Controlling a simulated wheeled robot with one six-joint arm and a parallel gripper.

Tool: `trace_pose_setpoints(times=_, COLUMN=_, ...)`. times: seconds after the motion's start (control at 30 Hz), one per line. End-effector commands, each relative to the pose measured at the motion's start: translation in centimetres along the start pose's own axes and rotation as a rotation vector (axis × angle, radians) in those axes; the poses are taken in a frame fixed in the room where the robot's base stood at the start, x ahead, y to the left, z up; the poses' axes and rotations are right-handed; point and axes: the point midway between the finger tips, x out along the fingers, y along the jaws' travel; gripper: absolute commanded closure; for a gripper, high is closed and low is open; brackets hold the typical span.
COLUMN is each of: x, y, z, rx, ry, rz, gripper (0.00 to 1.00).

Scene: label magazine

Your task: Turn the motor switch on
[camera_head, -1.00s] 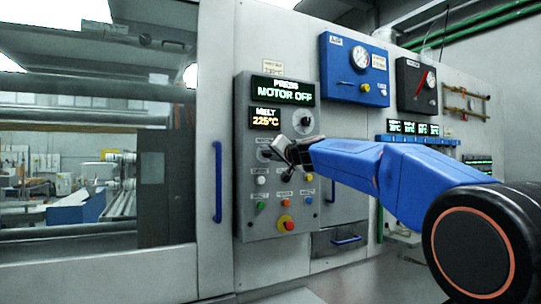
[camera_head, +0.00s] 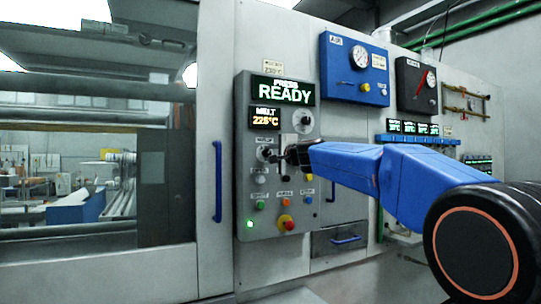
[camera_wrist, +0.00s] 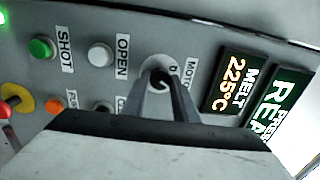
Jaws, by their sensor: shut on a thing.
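The motor switch (camera_head: 264,148) is a dark knob on a pale round plate, at the left of the grey control panel (camera_head: 243,195). Its plate (camera_wrist: 147,66) also shows in the wrist view, beside the label "MOTO…", which is partly cut off. My gripper (camera_head: 277,157) reaches in from the right with its tips at the switch. In the wrist view my gripper (camera_wrist: 157,82) is shut on the switch's knob, and the fingers hide most of it. A green lamp (camera_head: 249,224) is lit at the panel's lower left.
Another round dial (camera_head: 303,121) sits above and right of the switch. Several coloured buttons lie below, with a red emergency button (camera_head: 287,222) on yellow near the bottom. A blue door handle (camera_head: 218,182) stands left of the panel. The melt display (camera_head: 265,118) reads about 225°C.

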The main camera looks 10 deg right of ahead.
Motion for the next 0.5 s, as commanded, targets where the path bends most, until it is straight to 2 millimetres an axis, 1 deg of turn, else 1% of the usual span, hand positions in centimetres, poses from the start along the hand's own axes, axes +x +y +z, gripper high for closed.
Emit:
trace_pose_setpoints(times=0.2, x=0.02, y=0.16, z=-0.04, rx=0.096, ry=0.004, rz=0.001, gripper=0.96)
trace_pose_setpoints(times=0.5, x=0.02, y=0.18, z=-0.03, rx=0.146, ry=0.005, rz=0.0, gripper=0.96)
